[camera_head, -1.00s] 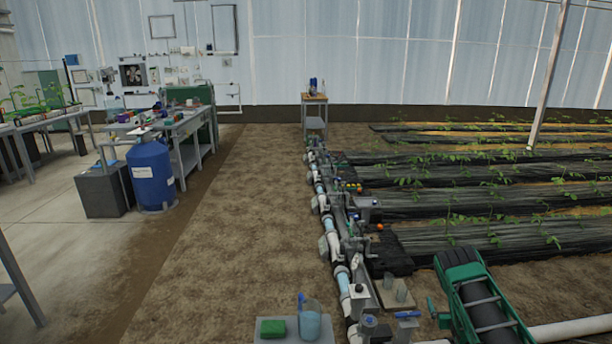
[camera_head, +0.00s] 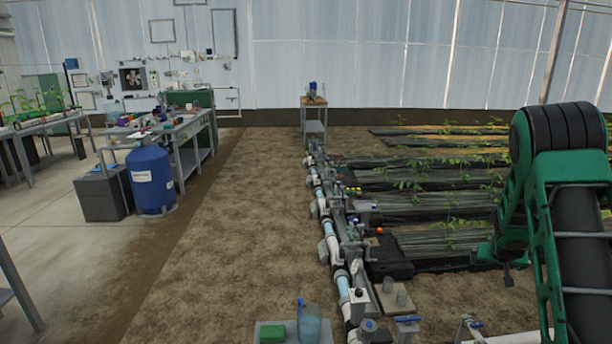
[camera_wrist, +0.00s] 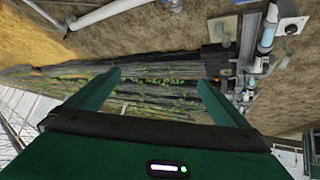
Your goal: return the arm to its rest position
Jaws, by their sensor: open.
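My green and black arm (camera_head: 570,200) shows at the right of the head view, folded upward with its black elbow high over the planted beds. My gripper (camera_wrist: 158,88) shows in the wrist view, with its two green fingers spread apart and nothing between them. It hangs in the air, with black-covered plant rows behind and below the fingers. In the head view the gripper itself cannot be made out clearly.
The white and grey pipe line (camera_head: 331,235) with valves runs along the ground left of my arm; it also shows in the wrist view (camera_wrist: 262,45). A small stand (camera_head: 284,332) holds a green sponge and a jug. A blue barrel (camera_head: 151,180) stands left. Bare soil (camera_head: 235,220) between is clear.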

